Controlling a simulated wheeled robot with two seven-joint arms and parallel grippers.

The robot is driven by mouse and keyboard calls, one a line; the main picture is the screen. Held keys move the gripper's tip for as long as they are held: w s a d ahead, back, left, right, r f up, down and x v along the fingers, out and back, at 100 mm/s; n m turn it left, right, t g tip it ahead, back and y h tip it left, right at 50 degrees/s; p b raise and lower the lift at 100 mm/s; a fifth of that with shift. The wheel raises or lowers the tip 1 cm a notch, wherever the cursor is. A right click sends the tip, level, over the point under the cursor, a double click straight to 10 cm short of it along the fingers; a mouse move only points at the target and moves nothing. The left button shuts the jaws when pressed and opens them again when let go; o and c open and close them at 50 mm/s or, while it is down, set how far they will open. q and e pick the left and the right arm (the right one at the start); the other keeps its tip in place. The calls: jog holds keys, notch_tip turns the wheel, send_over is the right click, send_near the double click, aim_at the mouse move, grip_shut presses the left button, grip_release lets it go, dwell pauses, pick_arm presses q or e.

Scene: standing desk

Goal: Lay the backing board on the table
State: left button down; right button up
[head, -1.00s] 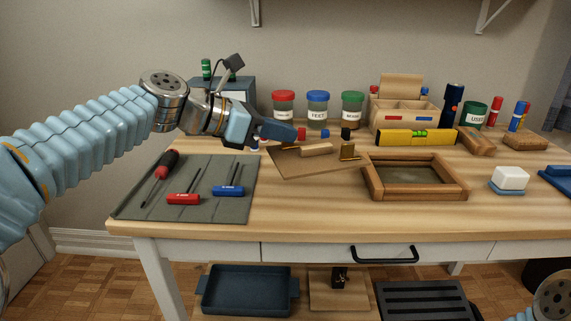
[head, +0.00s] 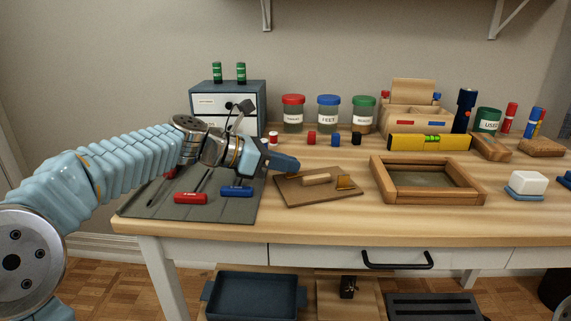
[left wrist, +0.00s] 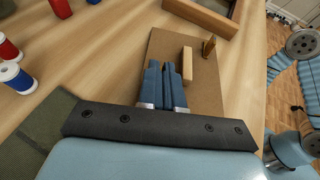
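The backing board (head: 328,197) is a thin brown panel with a pale wooden block and a small brass-coloured tab on top. It is level and low over the table in front of the jars; I cannot tell whether it touches the wood. My left gripper (head: 288,162) is at its far left edge, with the fingers close together on a narrow tan part. In the left wrist view the fingers (left wrist: 165,82) overlap the board (left wrist: 205,95), beside the block. The table (head: 330,227) is pale wood. My right gripper is not in view.
A wooden frame (head: 383,182) lies right of the board. A grey mat (head: 230,211) with screwdrivers is at the left. Small spools (head: 312,139), jars (head: 328,113) and a yellow level (head: 415,143) stand behind. Bare wood shows along the front edge.

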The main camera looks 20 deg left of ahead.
pick_arm(q)
jog(key=c, duration=1.3)
grip_release()
jog(key=shift+f, duration=0.1)
jog(key=shift+a+r, duration=0.1)
jog(key=shift+r, duration=0.15)
jog(key=p+v, duration=0.1)
jog(key=v, duration=1.1)
